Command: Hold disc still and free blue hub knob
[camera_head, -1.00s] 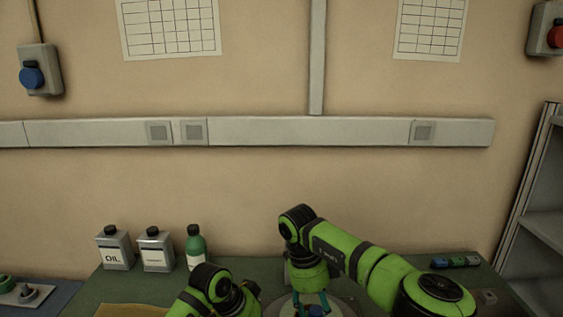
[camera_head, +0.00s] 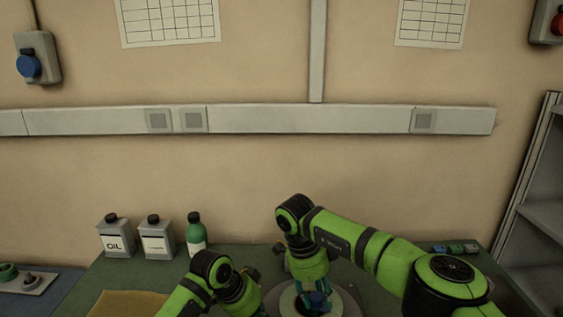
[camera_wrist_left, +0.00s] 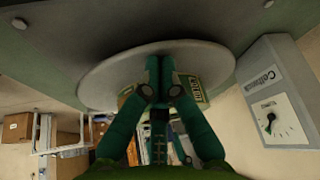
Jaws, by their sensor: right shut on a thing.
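A pale grey disc (camera_head: 345,302) lies on the green bench at the bottom of the head view, cut off by the frame's lower edge. The blue hub knob (camera_head: 319,300) stands at its centre. My right gripper (camera_head: 315,296) points down from above, with its teal fingers shut around the knob. In the left wrist view the grey disc (camera_wrist_left: 110,85) fills the upper middle. My left gripper (camera_wrist_left: 159,66) has its green fingertips together against the disc, near its middle in that picture. Whether they press or merely overlap it, I cannot tell.
An oil can (camera_head: 116,238), a second can (camera_head: 156,240) and a green bottle (camera_head: 195,235) stand at the back left. Small coloured blocks (camera_head: 455,248) lie at the back right. A grey dial box (camera_wrist_left: 275,95) shows in the left wrist view.

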